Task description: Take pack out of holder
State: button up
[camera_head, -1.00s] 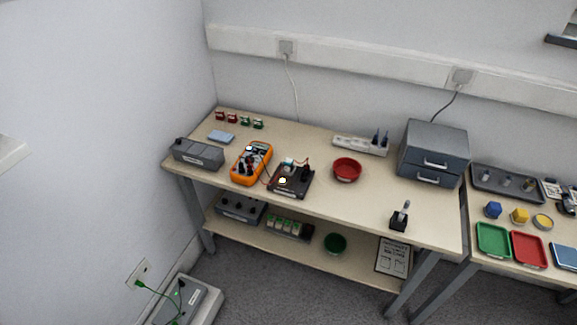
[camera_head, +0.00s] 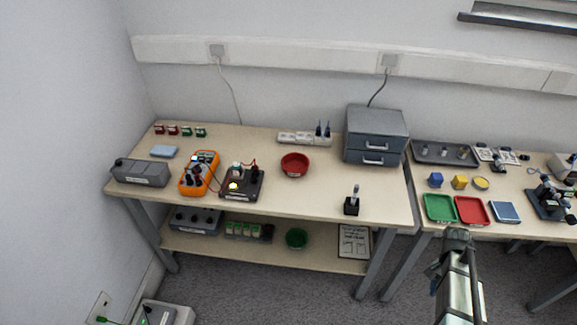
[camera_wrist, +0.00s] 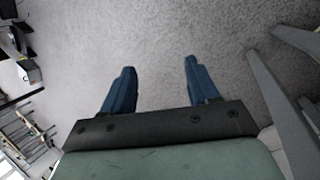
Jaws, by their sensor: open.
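My gripper (camera_wrist: 158,75) shows two blue fingers spread apart in the wrist view, with only grey carpet between them. In the head view my arm is at the lower right, in front of the gap between the two benches and well away from the items on the left bench. I cannot tell for sure which thing is the pack or its holder. A dark fixture (camera_head: 241,186) with wires and a small yellow light stands on the left bench. Several green-and-white blocks (camera_head: 243,230) sit in a dark rack on the lower shelf.
An orange multimeter (camera_head: 199,173), a red bowl (camera_head: 295,165), a grey drawer unit (camera_head: 375,135) and a black stand (camera_head: 351,206) are on the left bench. The right bench holds green (camera_head: 439,208) and red (camera_head: 472,211) trays. Bare tabletop lies right of the red bowl.

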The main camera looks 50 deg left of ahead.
jog(key=w+a+r+m+t, duration=0.1)
jog(key=w+a+r+t, duration=0.1)
jog(key=a+r, duration=1.1)
jog(key=w+a+r+m+t, duration=0.1)
jog(key=w+a+r, duration=0.1)
jog(key=a+r, duration=1.1)
notch_tip(320, 180, up, 6)
jog(key=r+m+y, duration=0.1)
jog(key=m+y, duration=0.3)
jog(key=m, duration=0.2)
send_over(236, 164)
jog(key=f, duration=0.8)
jog(key=shift+d+f, duration=0.15)
jog(key=shift+d, duration=0.1)
jog(key=shift+a+f, duration=0.15)
jog(key=shift+f, duration=1.15)
jog(key=shift+a+f, duration=0.15)
jog(key=shift+f, duration=1.15)
